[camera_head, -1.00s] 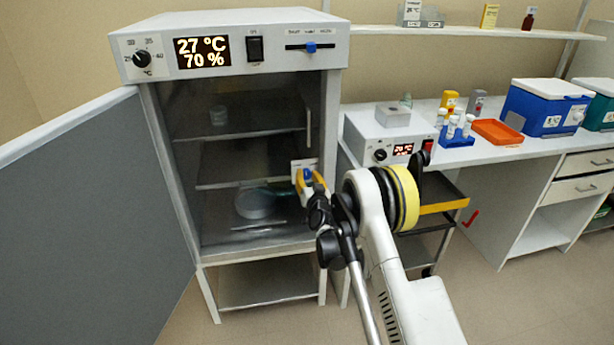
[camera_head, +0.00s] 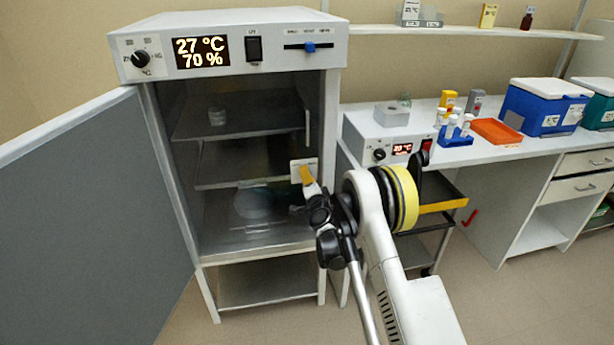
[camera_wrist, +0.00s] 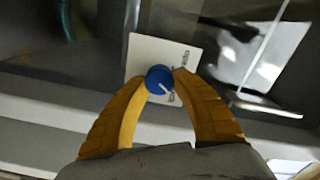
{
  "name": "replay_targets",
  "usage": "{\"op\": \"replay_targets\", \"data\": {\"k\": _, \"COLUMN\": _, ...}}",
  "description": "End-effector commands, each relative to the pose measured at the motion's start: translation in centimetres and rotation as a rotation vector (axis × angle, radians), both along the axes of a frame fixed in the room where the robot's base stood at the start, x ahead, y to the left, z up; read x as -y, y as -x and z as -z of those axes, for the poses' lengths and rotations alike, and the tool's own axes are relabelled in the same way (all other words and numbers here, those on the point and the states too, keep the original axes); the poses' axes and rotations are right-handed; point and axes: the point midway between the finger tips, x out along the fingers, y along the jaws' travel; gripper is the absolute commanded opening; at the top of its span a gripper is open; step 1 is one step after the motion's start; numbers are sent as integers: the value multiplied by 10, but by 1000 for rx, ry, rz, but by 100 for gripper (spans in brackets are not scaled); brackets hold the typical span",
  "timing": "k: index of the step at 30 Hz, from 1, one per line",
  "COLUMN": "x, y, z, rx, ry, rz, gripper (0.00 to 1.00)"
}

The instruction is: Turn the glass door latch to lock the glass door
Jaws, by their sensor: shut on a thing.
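The glass door latch is a round blue knob (camera_wrist: 159,79) with a white pointer mark, on a white plate (camera_wrist: 147,50). In the wrist view, my gripper (camera_wrist: 161,81) is shut on the knob, one yellow finger on each side. The pointer slants toward the lower right of the picture. The plate's small lettering is unreadable. In the head view, my gripper (camera_head: 306,175) is at the plate (camera_head: 295,165) on the right side of the cabinet front, and it hides the knob. The glass door (camera_head: 235,150) appears to lie across the cabinet opening, with shelves visible through it.
The grey outer door (camera_head: 85,215) stands wide open on the left. A black cart with a yellow tray (camera_head: 445,205) is right of my arm. The bench (camera_head: 520,150) holds a small heater box (camera_head: 365,140), racks and coolers. Floor is free in front.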

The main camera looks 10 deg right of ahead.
Motion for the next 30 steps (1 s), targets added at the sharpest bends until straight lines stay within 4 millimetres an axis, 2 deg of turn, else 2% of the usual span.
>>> {"op": "replay_targets", "data": {"k": 9, "x": 0, "y": 0, "z": 0, "rx": 0, "ry": -136, "rz": 0, "gripper": 1}}
{"op": "replay_targets", "data": {"k": 26, "x": 0, "y": 0, "z": 0, "rx": 0, "ry": -168, "rz": -1, "gripper": 1}}
{"op": "replay_targets", "data": {"k": 27, "x": 0, "y": 0, "z": 0, "rx": 0, "ry": -168, "rz": -1, "gripper": 34}}
{"op": "replay_targets", "data": {"k": 29, "x": 0, "y": 0, "z": 0, "rx": 0, "ry": -168, "rz": -1, "gripper": 53}}
{"op": "replay_targets", "data": {"k": 30, "x": 0, "y": 0, "z": 0, "rx": 0, "ry": -168, "rz": -1, "gripper": 55}}
